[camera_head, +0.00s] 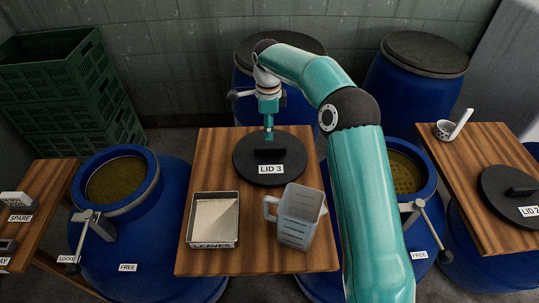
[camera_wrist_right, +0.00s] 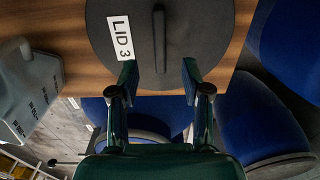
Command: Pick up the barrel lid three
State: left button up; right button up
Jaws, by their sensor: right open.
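The barrel lid three (camera_head: 272,168) is a round black disc with a raised bar handle and a white "LID 3" label. It lies flat on the wooden table in the middle of the head view. It also shows at the top of the right wrist view (camera_wrist_right: 205,35), with its handle (camera_wrist_right: 159,40) upright in the picture. My right gripper (camera_head: 269,137) is above the handle at the lid's far side. In the right wrist view its two fingers (camera_wrist_right: 160,76) are apart, one on each side of the handle's line, with nothing between them gripped. My left gripper is not in view.
A metal tray labelled "LEAVES" (camera_head: 191,241) and a clear measuring jug (camera_head: 299,218) stand in front of the lid. Open blue barrels (camera_head: 145,215) flank the wooden table (camera_head: 260,262). Lid 2 (camera_head: 505,190) lies on the right table. Green crates (camera_head: 60,70) stand at back left.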

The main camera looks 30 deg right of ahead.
aim_at(271, 147)
notch_tip(271, 147, down, 4)
jog(key=shift+s+r, duration=0.1)
jog(key=f+p, duration=0.1)
jog(key=f, duration=0.1)
jog(key=f+p, duration=0.1)
jog(key=f, duration=0.2)
jog(key=shift+s+d, duration=0.15)
jog(key=shift+d, duration=0.05)
jog(key=shift+f, duration=0.1)
jog(key=shift+f+b, duration=0.2)
jog(key=shift+b, duration=0.15)
jog(key=shift+c, duration=0.2)
dwell(0.3)
grip_shut()
